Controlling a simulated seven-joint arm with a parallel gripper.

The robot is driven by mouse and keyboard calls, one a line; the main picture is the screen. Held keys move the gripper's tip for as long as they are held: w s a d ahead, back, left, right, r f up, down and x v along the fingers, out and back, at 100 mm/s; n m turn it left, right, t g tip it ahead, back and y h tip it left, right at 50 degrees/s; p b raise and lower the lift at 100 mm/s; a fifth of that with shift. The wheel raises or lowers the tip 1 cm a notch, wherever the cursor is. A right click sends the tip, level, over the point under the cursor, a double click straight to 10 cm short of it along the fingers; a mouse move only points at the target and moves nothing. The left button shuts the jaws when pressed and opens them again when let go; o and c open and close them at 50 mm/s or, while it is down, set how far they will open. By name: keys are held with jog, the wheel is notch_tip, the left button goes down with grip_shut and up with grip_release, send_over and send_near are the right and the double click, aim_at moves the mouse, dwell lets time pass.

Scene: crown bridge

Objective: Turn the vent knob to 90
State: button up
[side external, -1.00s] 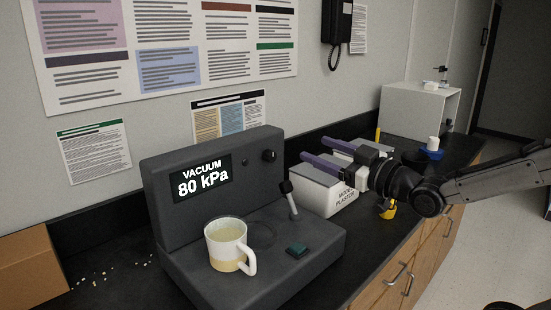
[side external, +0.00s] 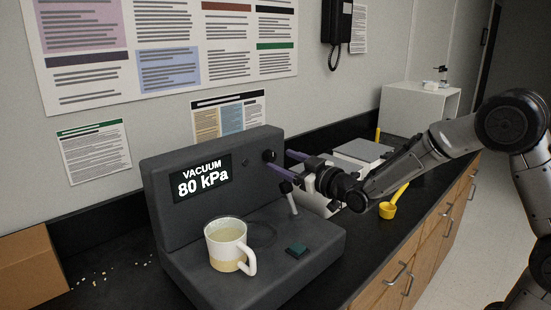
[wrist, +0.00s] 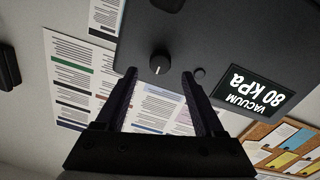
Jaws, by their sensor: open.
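A round black knob (side external: 268,156) sits on the upright face of the dark grey vacuum unit (side external: 160,205), right of its display (side external: 203,178), which reads "VACUUM 80 kPa". In the wrist view the knob (wrist: 160,62) carries a short white pointer line aimed toward the bottom of the picture. No label shows beside it. My gripper (side external: 279,160) is level with the knob and just right of it. In the wrist view the open gripper (wrist: 159,74) has its empty fingertips on either side of the knob's lower edge; contact cannot be told.
A smaller dark button (wrist: 199,73) sits between knob and display. A black-topped lever (side external: 291,199) stands on the unit's base, below my gripper. A white mug (side external: 226,243) and a teal pad (side external: 296,250) are also there. A yellow scoop (side external: 388,210) lies right on the counter.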

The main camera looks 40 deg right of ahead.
aim_at(273, 156)
jog(key=shift+w, duration=1.9)
grip_shut()
